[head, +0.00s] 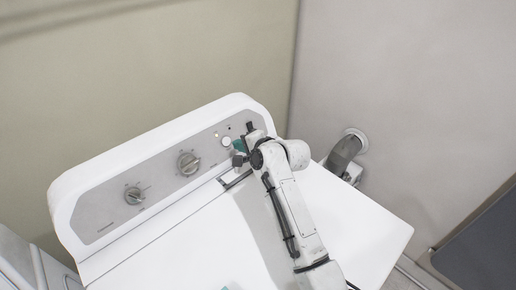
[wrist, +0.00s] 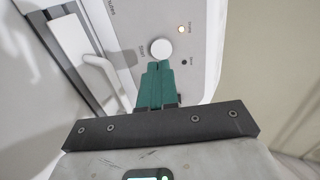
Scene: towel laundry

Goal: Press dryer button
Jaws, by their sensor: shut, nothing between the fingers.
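The dryer's control panel (head: 97,214) runs along the back of the white dryer. The round white start button (wrist: 161,49) is on the panel, and it also shows in the head view (head: 227,141). My gripper (wrist: 157,66) has green fingers, closed together and empty. In the wrist view the fingertips are right at the lower edge of the button; I cannot tell whether they touch it. In the head view my gripper (head: 237,147) is at the panel beside the button, partly hidden by my wrist.
Two grey knobs, one in the middle (head: 188,163) and one at the left (head: 134,195), sit on the panel. A small light (wrist: 181,29) glows beside the button. The dryer's white top (head: 350,215) is mostly clear. A vent pipe (head: 345,150) stands at the right wall.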

